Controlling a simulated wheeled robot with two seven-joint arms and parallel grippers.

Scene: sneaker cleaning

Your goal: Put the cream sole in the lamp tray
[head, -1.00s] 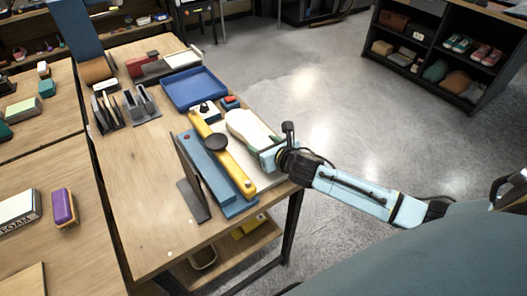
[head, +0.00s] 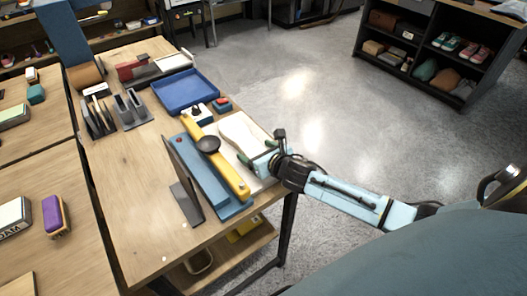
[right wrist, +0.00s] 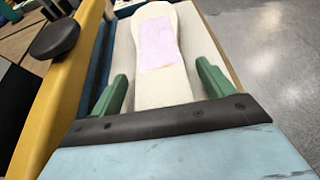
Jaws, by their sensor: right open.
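The cream sole (head: 238,132) lies flat on a pale, shallow tray-like surface (head: 269,179) beside the yellow bar. The right wrist view shows the sole (right wrist: 160,85) lengthwise, with a pale violet patch on its upper face. My right gripper (head: 257,151) is at the sole's near end. Its green fingers (right wrist: 162,88) stand open on either side of the sole, with gaps visible between fingers and sole. The sole's near end is hidden by the gripper body. I cannot tell for certain whether the pale surface is the lamp tray. My left gripper is out of view.
A yellow bar (head: 226,169) with a black knob lies over a blue base (head: 207,178), close left of the sole. A blue tray (head: 186,92) and a red-topped block (head: 222,104) stand behind. The table's right edge is close to the gripper.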

